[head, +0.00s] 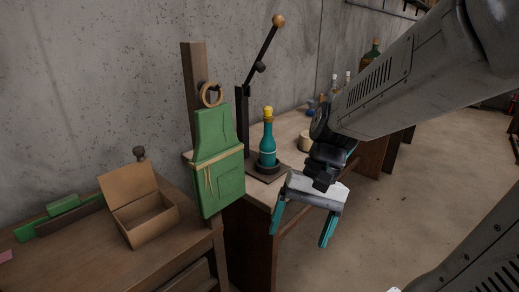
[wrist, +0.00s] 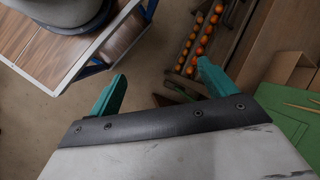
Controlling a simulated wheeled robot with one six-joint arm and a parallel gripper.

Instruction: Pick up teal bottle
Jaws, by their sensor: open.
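The teal bottle (head: 267,142) has a yellow top and a gold neck. My gripper (head: 300,237) is open and empty, in front of the table edge, to the right of the bottle and lower in the picture. The wrist view shows both teal fingers of my gripper (wrist: 160,85) spread apart with floor between them. The bottle is not in the wrist view.
A green apron (head: 217,160) hangs on a wooden post left of the bottle. An open cardboard box (head: 145,218) sits on the left table. Rows of orange balls (wrist: 201,40) show in the wrist view.

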